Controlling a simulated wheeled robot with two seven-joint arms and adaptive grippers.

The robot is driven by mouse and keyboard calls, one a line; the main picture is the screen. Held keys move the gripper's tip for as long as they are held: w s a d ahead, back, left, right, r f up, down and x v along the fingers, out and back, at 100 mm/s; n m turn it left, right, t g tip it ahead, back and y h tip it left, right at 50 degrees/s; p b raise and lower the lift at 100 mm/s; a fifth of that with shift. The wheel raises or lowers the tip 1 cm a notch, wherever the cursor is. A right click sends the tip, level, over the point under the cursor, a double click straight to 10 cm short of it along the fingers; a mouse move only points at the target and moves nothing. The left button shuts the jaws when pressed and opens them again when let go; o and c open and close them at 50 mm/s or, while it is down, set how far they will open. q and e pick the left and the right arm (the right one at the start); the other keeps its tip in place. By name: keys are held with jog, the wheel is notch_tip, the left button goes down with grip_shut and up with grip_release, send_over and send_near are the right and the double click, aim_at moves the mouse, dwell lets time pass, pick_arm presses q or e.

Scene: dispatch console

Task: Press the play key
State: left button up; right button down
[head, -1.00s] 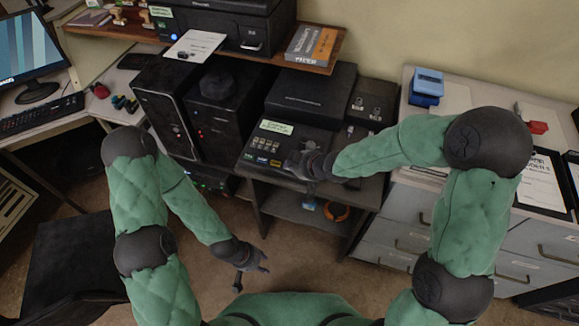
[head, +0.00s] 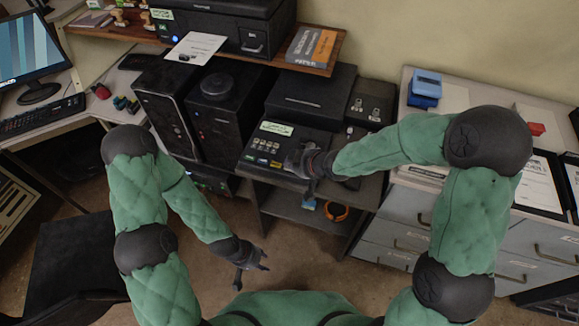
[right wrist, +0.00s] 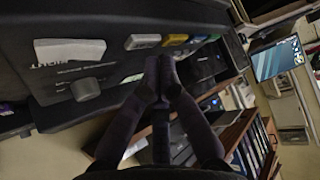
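The dark console (head: 248,150) sits on a small black stand in the head view. It bears a pale label, small keys and a front row of coloured keys, including a yellow key (head: 275,163). The play key cannot be told apart by its marking. My right gripper (head: 291,162) is over the console's right part, just right of the coloured row. In the right wrist view its fingers (right wrist: 159,66) are together and empty, close to a pale key (right wrist: 142,42) and a yellow key (right wrist: 176,40). Contact cannot be told. My left gripper (head: 252,275) is open and empty, low over the floor.
A grey knob (right wrist: 86,89) stands on the console in the right wrist view. A black box (head: 312,92) is behind the console, and a black computer tower (head: 165,105) stands to the left. A grey drawer cabinet (head: 400,210) is to the right. Open floor lies in front.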

aim_at(290, 170)
notch_tip(290, 170, up, 5)
jog(key=p, duration=0.5)
jog(key=shift+r, duration=0.1)
pick_arm(q)
notch_tip(290, 170, up, 5)
dwell(0.7)
